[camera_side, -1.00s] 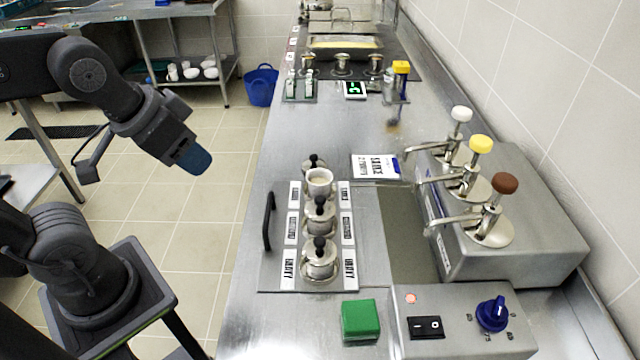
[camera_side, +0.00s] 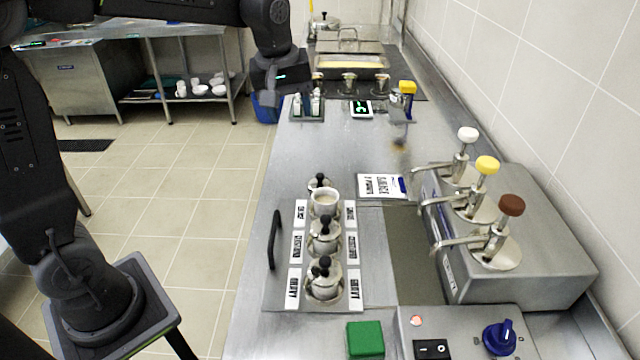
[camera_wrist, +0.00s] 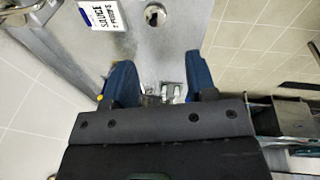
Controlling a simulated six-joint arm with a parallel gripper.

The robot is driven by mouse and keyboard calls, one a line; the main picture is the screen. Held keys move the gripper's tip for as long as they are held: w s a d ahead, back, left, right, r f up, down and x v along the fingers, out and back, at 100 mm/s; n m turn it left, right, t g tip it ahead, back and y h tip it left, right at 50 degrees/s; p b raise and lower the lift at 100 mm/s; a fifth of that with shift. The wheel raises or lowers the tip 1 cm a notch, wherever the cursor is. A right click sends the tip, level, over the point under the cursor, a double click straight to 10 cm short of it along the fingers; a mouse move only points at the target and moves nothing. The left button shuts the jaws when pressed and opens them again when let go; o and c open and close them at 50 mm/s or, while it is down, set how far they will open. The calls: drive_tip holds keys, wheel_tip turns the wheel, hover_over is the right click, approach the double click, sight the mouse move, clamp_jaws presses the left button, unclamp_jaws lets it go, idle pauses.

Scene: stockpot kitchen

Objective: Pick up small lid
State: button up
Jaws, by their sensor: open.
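I cannot tell which one the task means. My gripper (camera_wrist: 160,85) is open and empty, with blue fingers apart in the wrist view. In the side view my wrist is far back near the counter's left edge, well away from the pots, and its fingertips cannot be made out.
White-topped shakers (camera_side: 307,104) stand near my gripper. A sauce card (camera_side: 381,186) lies behind the pots. A pump dispenser unit (camera_side: 520,235) stands along the right wall. A black handle (camera_side: 274,240) rises left of the pots. A green block (camera_side: 365,338) is in front.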

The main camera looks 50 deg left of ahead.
drive_tip(key=w+a+f+n+g, duration=0.2)
drive_tip(key=w+a+f+n, duration=0.2)
drive_tip(key=w+f+n, duration=0.5)
drive_tip(key=m, duration=0.2)
hover_over(320, 175)
drive_tip(key=f, duration=0.9)
drive_tip(key=shift+w+f, duration=0.2)
drive_tip(key=shift+s+f, duration=0.15)
drive_tip(key=shift+f, duration=2.65)
clamp_jaws()
